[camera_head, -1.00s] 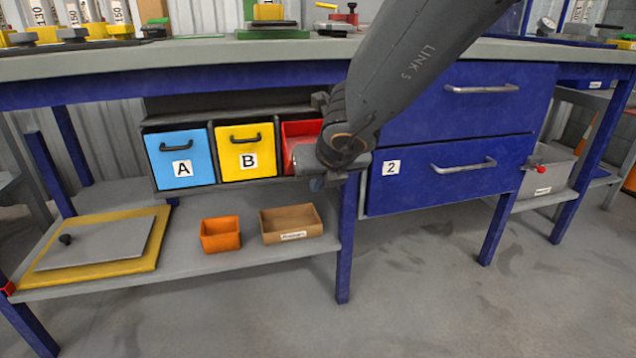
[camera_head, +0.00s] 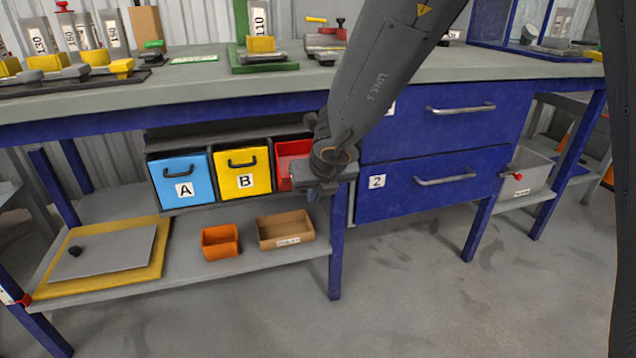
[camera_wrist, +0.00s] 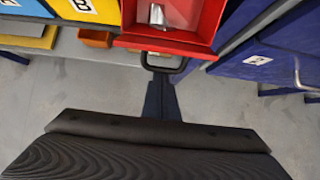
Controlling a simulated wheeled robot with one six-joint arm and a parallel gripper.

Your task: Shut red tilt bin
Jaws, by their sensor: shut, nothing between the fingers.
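The red tilt bin (camera_head: 290,149) is the rightmost of the row under the table, largely hidden by my arm in the head view. In the wrist view the red bin (camera_wrist: 190,46) is tilted open, and a shiny metal piece (camera_wrist: 194,14) shows inside it. Its black handle (camera_wrist: 164,66) is on the front face. My gripper (camera_wrist: 161,84) is shut and empty, its fingertips close to the handle; I cannot tell whether they touch. The fingers are mostly hidden behind my wrist in the head view.
The blue bin A (camera_head: 183,181) and yellow bin B (camera_head: 242,172) are shut to the left. Blue drawers (camera_head: 432,185) stand close on the right. An orange box (camera_head: 220,242) and a brown box (camera_head: 285,230) sit on the shelf below. The floor in front is clear.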

